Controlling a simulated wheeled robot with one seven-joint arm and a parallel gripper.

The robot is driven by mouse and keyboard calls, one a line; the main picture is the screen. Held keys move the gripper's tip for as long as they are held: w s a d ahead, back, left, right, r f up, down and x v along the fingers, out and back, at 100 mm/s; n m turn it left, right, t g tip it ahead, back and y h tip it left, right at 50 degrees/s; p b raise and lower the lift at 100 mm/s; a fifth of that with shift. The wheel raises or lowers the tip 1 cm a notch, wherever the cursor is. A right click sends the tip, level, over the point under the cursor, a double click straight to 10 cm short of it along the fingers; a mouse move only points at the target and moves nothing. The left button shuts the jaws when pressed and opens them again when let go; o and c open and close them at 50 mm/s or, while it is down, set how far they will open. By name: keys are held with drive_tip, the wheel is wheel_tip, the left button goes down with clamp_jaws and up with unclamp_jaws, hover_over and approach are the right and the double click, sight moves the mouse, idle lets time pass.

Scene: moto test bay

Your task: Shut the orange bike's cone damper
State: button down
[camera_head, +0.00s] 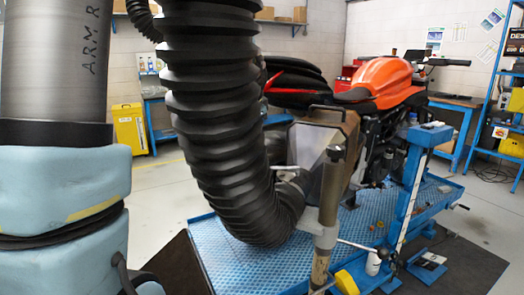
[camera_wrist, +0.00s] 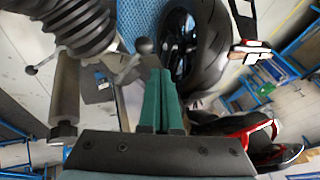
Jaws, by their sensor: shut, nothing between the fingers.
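The orange bike (camera_head: 385,80) stands on a blue lift platform (camera_head: 225,240). Behind its rear end is a grey metal cone (camera_head: 304,150), joined to a thick black ribbed hose (camera_head: 215,110) that hides part of it. A short bright lever (camera_head: 285,168) sticks out beside the hose. In the wrist view, my gripper (camera_wrist: 158,72) has its green fingers together with nothing between them. A dark ball knob (camera_wrist: 145,46) on a grey lever lies just beyond the fingertips; I cannot tell whether they touch. My gripper is not visible in the head view. The damper plate is hidden.
An upright metal post (camera_head: 327,200) with a side handle (camera_head: 362,248) stands close to the cone. A blue wheel clamp column (camera_head: 410,185) is at right. The bike's tyre (camera_wrist: 207,45) is close to the right of my fingers, the hose (camera_wrist: 85,25) to the left.

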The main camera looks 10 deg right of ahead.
drive_tip(key=shift+s+a+r, duration=0.15)
drive_tip(key=shift+a+r, duration=0.2)
drive_tip(key=shift+r, duration=0.3)
drive_tip(key=shift+s+a+r, duration=0.1)
drive_tip(key=shift+a+r, duration=0.2)
drive_tip(key=shift+r, duration=0.35)
